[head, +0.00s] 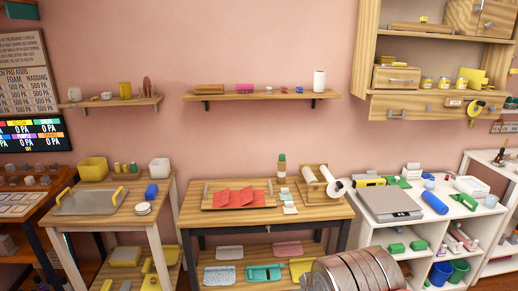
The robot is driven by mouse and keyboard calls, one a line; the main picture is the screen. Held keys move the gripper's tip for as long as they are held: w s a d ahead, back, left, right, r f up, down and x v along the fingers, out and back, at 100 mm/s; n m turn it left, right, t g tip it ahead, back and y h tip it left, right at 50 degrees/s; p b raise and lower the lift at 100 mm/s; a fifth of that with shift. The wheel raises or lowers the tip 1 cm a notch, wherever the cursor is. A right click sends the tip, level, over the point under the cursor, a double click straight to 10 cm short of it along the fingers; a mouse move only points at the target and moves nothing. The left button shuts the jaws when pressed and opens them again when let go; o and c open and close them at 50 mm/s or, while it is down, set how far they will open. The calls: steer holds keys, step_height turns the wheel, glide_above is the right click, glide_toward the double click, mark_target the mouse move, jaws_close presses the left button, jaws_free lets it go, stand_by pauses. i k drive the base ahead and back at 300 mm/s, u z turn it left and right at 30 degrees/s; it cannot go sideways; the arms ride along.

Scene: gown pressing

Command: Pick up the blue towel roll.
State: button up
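The blue towel roll (435,203) lies on its side on top of the white shelf unit (460,216) at the right. It sits just right of a flat grey scale-like device (392,204), and nothing covers it. My gripper is not in view. A rounded metallic part at the bottom right of centre looks like part of my arm, and it is well below and left of the roll.
Small green and white items (464,201) stand right of the roll. A white box (472,186) is behind it. A wooden table (325,212) with a red-lined tray (213,204) and a white roll on a holder (335,188) stands left. A wall cabinet (440,50) hangs above.

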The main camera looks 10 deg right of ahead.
mark_target(435, 203)
steer(key=i, duration=0.95)
steer(key=z, duration=2.55)
steer(key=i, duration=1.05)
